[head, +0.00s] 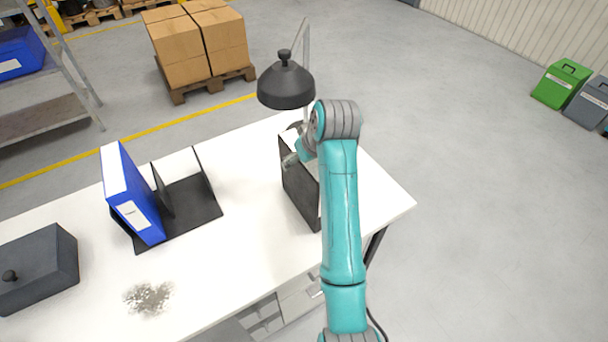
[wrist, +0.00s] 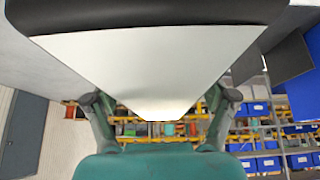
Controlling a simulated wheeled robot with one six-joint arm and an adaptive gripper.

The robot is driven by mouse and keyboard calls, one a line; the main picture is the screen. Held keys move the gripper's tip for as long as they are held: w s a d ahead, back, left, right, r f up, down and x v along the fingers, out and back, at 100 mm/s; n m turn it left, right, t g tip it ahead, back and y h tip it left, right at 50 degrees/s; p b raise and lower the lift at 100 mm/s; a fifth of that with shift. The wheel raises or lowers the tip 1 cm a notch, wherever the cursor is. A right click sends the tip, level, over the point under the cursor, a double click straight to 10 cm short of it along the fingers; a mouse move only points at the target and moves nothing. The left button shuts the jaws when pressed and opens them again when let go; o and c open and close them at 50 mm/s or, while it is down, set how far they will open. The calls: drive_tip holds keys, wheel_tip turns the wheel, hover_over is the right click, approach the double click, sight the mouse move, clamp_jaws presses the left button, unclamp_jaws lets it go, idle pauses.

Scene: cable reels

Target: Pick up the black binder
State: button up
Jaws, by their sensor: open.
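The black binder (head: 299,188) stands upright on the white table (head: 250,250), near its right end. Its dark side faces left, and part of it is hidden behind my arm. My gripper (head: 298,155) is at the binder's upper far part in the head view, and its fingertips are hard to make out there. In the wrist view my gripper (wrist: 160,98) is open, with a finger on each side. A pale tapering face with a black edge (wrist: 150,14), apparently the binder, reaches between the fingers. I cannot tell whether they touch it.
A black lamp (head: 286,86) stands just behind the binder. A blue binder (head: 131,195) leans in a black rack (head: 190,203) to the left. A dark lidded box (head: 45,268) sits at the table's left, and a grey stain marks the tabletop. The table between rack and binder is clear.

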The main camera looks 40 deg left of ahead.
drive_tip(key=shift+f, duration=0.2)
drive_tip(key=shift+f, duration=0.25)
idle(0.5)
clamp_jaws()
